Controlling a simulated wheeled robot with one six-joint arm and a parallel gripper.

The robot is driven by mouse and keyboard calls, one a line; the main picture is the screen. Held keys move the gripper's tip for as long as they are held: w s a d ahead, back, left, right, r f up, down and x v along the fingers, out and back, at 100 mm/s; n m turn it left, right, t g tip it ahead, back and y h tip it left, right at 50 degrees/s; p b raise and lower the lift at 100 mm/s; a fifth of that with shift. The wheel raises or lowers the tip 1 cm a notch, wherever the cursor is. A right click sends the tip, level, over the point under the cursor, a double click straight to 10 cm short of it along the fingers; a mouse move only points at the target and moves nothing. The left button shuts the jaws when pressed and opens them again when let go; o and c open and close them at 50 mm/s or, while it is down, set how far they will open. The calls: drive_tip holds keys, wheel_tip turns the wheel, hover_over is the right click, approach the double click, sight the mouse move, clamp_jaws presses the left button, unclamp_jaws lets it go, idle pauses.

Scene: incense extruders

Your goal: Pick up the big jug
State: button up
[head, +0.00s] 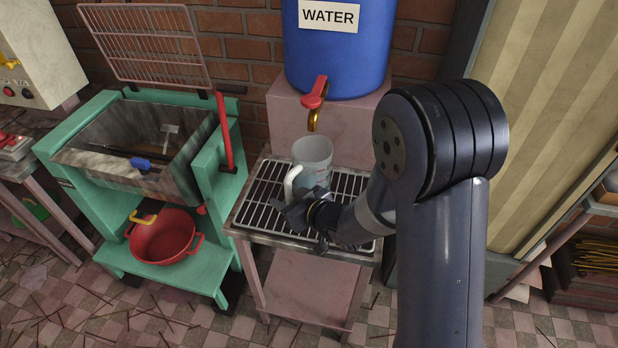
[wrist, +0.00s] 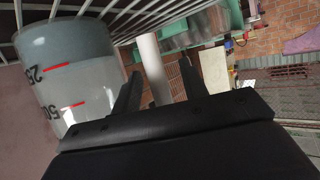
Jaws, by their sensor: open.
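The big jug (head: 314,158) is a clear, greyish measuring jug with a white handle (head: 291,182). It stands upright on the metal grate under the water tap. My gripper (head: 301,210) is open, low at the jug's near side by the handle. In the wrist view the jug (wrist: 75,70), with red marks and black numbers, fills the left side. The white handle (wrist: 151,66) shows between the two open fingers (wrist: 157,80). The fingers are not closed on it. Whether either finger touches the handle cannot be told.
A blue water barrel (head: 337,55) with a red-handled brass tap (head: 314,100) stands just above and behind the jug. The grate (head: 257,207) tops a small stand. Left is a green stand (head: 110,262) with a basin and a red pot (head: 163,240).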

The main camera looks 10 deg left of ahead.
drive_tip(key=shift+w+a+f, duration=0.3)
drive_tip(key=shift+w+a, duration=0.15)
drive_tip(key=shift+a, duration=0.05)
clamp_jaws()
drive_tip(key=shift+r, duration=0.1)
